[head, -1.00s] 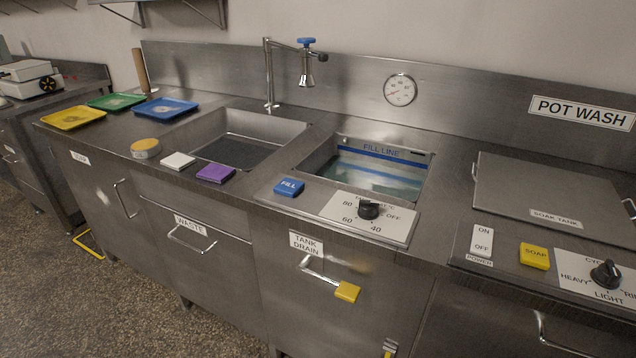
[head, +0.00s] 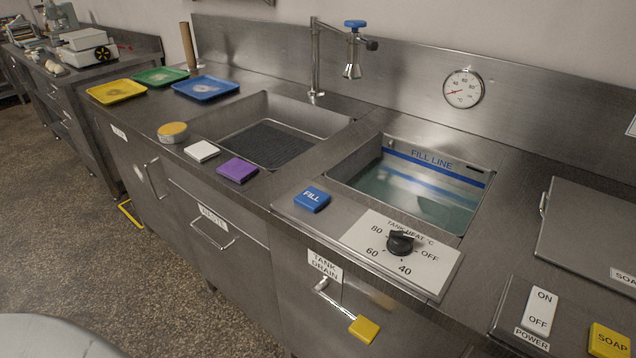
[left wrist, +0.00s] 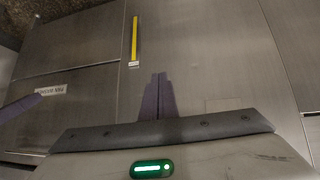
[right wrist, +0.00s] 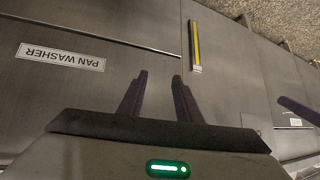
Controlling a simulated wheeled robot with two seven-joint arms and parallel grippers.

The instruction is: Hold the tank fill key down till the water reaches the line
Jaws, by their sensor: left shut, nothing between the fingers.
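The blue FILL key (head: 312,199) sits on the counter's front strip, left of the tank heat dial, with nothing touching it. The tank (head: 370,190) behind it holds greenish water (head: 415,198). A blue FILL LINE stripe (head: 432,166) runs along its back wall, and the water surface looks to be below it. Neither gripper shows in the head view. My left gripper (left wrist: 158,76) is shut and empty in the left wrist view, facing steel cabinet fronts. My right gripper (right wrist: 160,76) is open and empty in the right wrist view, near a PAN WASHER label.
The tank heat dial (head: 400,243) is right of the key. A purple block (head: 238,170) and a white block (head: 202,151) lie to its left, before a sink (head: 338,124). A yellow-tipped tank drain handle (head: 364,328) sticks out below. A tap (head: 315,60) stands behind the sink.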

